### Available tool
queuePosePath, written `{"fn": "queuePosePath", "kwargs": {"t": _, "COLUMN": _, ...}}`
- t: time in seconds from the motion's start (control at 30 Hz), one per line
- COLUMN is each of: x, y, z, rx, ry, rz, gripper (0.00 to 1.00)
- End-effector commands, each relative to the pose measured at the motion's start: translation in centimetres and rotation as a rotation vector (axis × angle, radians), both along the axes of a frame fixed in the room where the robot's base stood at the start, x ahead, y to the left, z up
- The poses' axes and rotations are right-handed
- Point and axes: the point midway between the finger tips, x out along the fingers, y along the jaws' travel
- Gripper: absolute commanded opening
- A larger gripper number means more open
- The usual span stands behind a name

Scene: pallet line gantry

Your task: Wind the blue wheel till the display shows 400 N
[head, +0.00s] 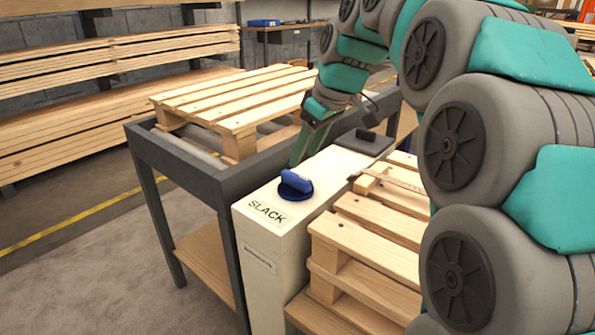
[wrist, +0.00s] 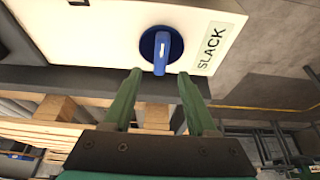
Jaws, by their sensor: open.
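The blue wheel (head: 296,184) is a round knob with a raised grip bar, on top of a cream box (head: 280,247). In the wrist view the wheel (wrist: 161,48) lies just beyond my fingertips, lined up between them. A pale panel beside it reads SLACK (head: 267,212); I see no number in newtons. My gripper (head: 303,150) points down behind the wheel, apart from it. In the wrist view my gripper (wrist: 160,78) has its two green fingers spread with nothing between them.
A dark block with a handle (head: 366,142) sits on the box's far end. A wooden pallet (head: 235,105) lies on a grey roller table (head: 205,183) behind. Stacked pallets (head: 375,235) stand close to the box's right. Open floor (head: 90,255) lies to the left.

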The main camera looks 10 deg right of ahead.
Motion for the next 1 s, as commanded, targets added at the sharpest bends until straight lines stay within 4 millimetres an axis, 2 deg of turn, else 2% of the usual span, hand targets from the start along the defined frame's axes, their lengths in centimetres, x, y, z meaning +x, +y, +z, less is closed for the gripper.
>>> {"fn": "queuePosePath", "kwargs": {"t": 0.4, "x": 1.7, "y": 1.3, "z": -5.5, "rx": -0.001, "ry": 0.005, "rz": 0.000, "gripper": 0.57}}
{"fn": "queuePosePath", "kwargs": {"t": 0.53, "x": 2.0, "y": 1.5, "z": -6.3, "rx": 0.000, "ry": 0.002, "rz": -0.001, "gripper": 0.57}}
{"fn": "queuePosePath", "kwargs": {"t": 0.77, "x": 2.0, "y": 1.6, "z": -6.4, "rx": 0.000, "ry": 0.001, "rz": -0.001, "gripper": 0.57}}
{"fn": "queuePosePath", "kwargs": {"t": 1.0, "x": 2.0, "y": 1.6, "z": -6.4, "rx": 0.000, "ry": 0.001, "rz": -0.001, "gripper": 0.30}}
